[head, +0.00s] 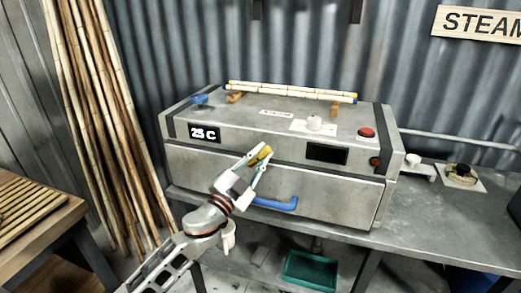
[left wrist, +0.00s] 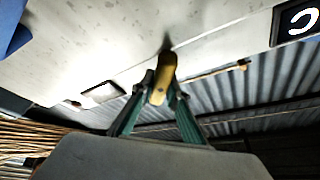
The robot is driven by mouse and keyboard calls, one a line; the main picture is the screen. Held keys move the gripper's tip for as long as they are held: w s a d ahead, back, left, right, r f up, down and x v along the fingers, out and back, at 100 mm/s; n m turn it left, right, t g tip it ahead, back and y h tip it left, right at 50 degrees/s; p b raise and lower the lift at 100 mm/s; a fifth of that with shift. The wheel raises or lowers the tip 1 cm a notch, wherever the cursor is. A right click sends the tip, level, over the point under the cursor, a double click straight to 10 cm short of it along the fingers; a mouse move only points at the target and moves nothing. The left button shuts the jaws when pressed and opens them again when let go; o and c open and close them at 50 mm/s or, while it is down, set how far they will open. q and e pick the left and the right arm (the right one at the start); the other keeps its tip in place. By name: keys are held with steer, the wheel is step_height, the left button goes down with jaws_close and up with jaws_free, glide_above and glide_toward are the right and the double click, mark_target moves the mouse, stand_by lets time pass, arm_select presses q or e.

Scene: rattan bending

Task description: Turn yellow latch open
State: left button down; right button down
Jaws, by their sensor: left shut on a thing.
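The yellow latch (head: 260,156) is on the upper front of the grey steam box (head: 335,192), near the lid seam. My left gripper (head: 258,161) is at the latch with its fingers around it. In the left wrist view the yellow latch (left wrist: 163,80) sits between the two green-sided fingers of my left gripper (left wrist: 160,92), which are shut on it. The latch looks slanted in the head view; its base is partly hidden by the fingers. My right gripper is not in view.
A blue handle (head: 275,203) is on the box front, just below my left gripper. Bamboo poles (head: 290,91) rest on the lid. A red button (head: 366,132) is at the lid's right. Tall canes (head: 95,120) lean at left. A green tray (head: 309,271) is below.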

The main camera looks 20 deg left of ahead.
arm_select(q)
steer(key=m+g, duration=0.1)
steer(key=m, duration=0.1)
steer(key=m+g+h, duration=0.1)
steer(key=m, duration=0.2)
steer(key=shift+f+m+h, duration=0.1)
steer(key=shift+m+h, duration=0.2)
steer(key=m, duration=0.1)
steer(key=m+g, duration=0.1)
steer(key=m, duration=0.2)
steer(key=shift+d+f+m+g, duration=0.15)
steer(key=shift+f+m+g, duration=0.1)
steer(key=shift+m+g, duration=0.15)
steer(key=c, duration=2)
jaws_free()
steer(key=shift+o, duration=0.2)
steer(key=shift+f, duration=0.1)
steer(key=shift+s, duration=0.1)
steer(key=v, duration=0.7)
steer(key=shift+s+r, duration=0.25)
steer(key=shift+s, duration=0.15)
